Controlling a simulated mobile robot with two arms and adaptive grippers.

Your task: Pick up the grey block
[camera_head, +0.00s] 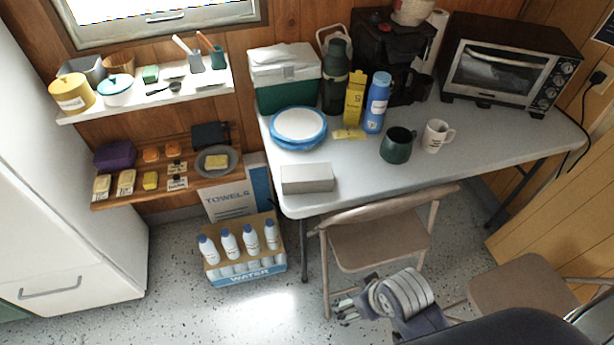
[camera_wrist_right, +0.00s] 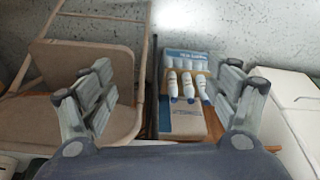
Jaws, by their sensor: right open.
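The grey block (camera_head: 307,178) is a plain rectangular block lying at the front left corner of the white table (camera_head: 450,165). It stands clear of the things behind it. I cannot make it out in the right wrist view. My right gripper (camera_head: 346,307) is in front of the table and beside the folding chair, away from the block. In the right wrist view its two fingers (camera_wrist_right: 168,95) are spread wide with nothing between them. My left gripper is not in view.
A folding chair (camera_head: 378,235) fronts the table. Wall shelves hang left.

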